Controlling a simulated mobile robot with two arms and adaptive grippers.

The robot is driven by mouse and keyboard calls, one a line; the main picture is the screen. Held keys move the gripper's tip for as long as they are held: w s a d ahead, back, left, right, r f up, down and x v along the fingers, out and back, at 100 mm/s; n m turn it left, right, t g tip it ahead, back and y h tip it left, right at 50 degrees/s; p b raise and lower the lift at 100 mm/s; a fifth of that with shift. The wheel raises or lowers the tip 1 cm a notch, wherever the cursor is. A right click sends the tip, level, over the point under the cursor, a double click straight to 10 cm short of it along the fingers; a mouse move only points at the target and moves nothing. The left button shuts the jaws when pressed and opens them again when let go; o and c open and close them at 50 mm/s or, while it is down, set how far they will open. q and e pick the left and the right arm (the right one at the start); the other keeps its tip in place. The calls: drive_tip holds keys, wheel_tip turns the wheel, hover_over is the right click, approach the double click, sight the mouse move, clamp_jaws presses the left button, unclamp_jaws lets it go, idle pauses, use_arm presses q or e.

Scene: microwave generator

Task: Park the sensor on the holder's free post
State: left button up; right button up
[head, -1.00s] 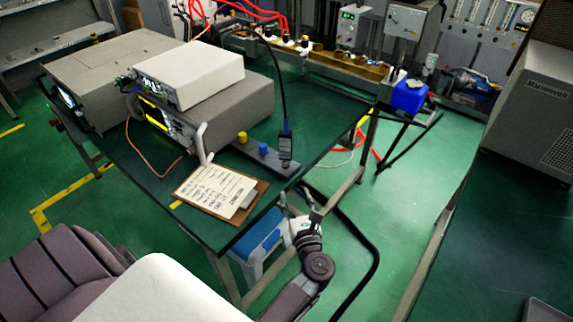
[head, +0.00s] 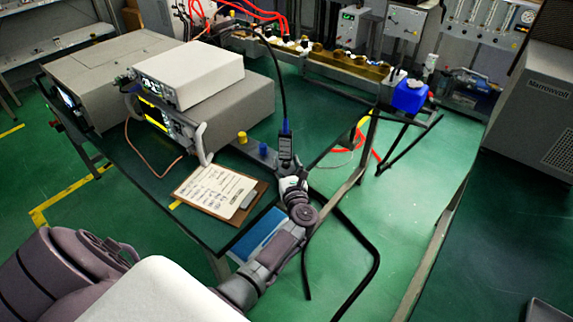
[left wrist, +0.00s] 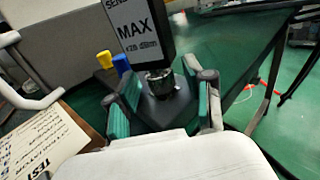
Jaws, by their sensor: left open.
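The sensor (head: 285,145) is a dark block with a cable from its top, upright at the near right end of the dark holder (head: 250,150). In the left wrist view, the sensor (left wrist: 138,30) shows a "MAX" label and a silver connector at its lower end. The holder (left wrist: 150,112) also carries a yellow post (head: 242,137) and a blue post (head: 263,150). My left gripper (head: 291,182) is open at the sensor; in the wrist view its green-padded fingers (left wrist: 158,88) stand either side of the connector. Contact cannot be told. My right gripper is out of view.
A clipboard (head: 215,190) with a written sheet lies left of my left gripper. White and grey instruments (head: 195,75) with a protruding handle stand behind it. A blue-topped stool (head: 258,235) is below the table edge. Bare green tabletop (head: 310,115) lies behind the sensor.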

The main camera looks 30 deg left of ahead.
use_arm(q)
clamp_jaws()
drive_tip(key=shift+s+a+m+t+h, duration=0.1)
drive_tip(key=shift+m+t+h, duration=0.7)
drive_tip(key=shift+h, duration=0.2)
unclamp_jaws()
drive_tip(key=v, duration=1.2)
